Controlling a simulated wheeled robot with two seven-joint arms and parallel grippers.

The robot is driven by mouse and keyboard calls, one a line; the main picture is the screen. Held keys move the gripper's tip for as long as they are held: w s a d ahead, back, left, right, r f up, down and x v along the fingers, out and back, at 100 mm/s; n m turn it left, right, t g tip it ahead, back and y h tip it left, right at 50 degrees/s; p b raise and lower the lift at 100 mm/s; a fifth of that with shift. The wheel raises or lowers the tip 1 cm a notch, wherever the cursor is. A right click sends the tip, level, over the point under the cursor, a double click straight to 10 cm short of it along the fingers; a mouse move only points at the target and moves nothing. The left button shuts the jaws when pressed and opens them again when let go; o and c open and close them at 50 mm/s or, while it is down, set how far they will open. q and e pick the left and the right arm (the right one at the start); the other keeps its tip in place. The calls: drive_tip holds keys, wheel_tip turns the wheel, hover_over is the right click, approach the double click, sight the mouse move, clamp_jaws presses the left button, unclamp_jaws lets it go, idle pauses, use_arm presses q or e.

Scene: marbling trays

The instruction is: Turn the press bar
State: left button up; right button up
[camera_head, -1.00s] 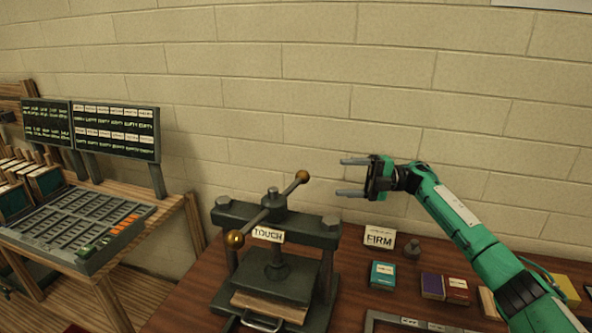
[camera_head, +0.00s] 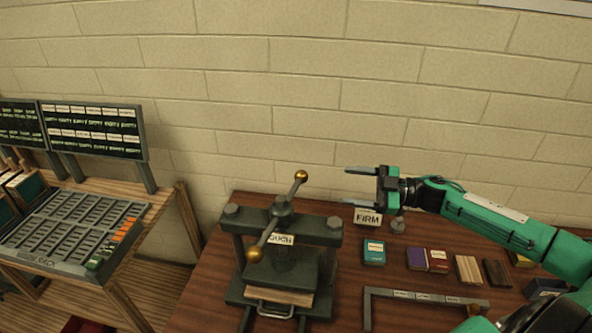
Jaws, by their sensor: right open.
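The press (camera_head: 236,222) is a dark metal frame on the wooden table, with a screw in its middle. Its press bar (camera_head: 269,232) sits on top, tilted in the picture, with a brass ball at the upper right end (camera_head: 300,176) and another at the lower left end (camera_head: 254,254). A white label (camera_head: 280,239) ending in "OUCH" is partly covered by the bar. My right gripper (camera_head: 358,184) is open and empty, to the right of the upper ball and apart from it, its fingers pointing left. My left gripper is not in view.
A "FIRM" card (camera_head: 367,217) stands below my right gripper, beside a small grey knob (camera_head: 397,225). A teal box (camera_head: 374,252), several small blocks and a grey frame (camera_head: 368,297) lie on the table's right. A type case (camera_head: 68,232) and display boards (camera_head: 93,129) stand left.

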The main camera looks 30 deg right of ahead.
sight(306, 178)
drive_tip(key=p+x, duration=0.5)
drive_tip(key=x, duration=0.7)
drive_tip(key=shift+r, duration=0.15)
drive_tip(key=shift+w+a+f, duration=0.2)
drive_tip(key=shift+w+a, duration=0.25)
drive_tip(key=shift+a, duration=0.2)
drive_tip(key=c, duration=1)
drive_tip(key=shift+w, duration=0.15)
clamp_jaws()
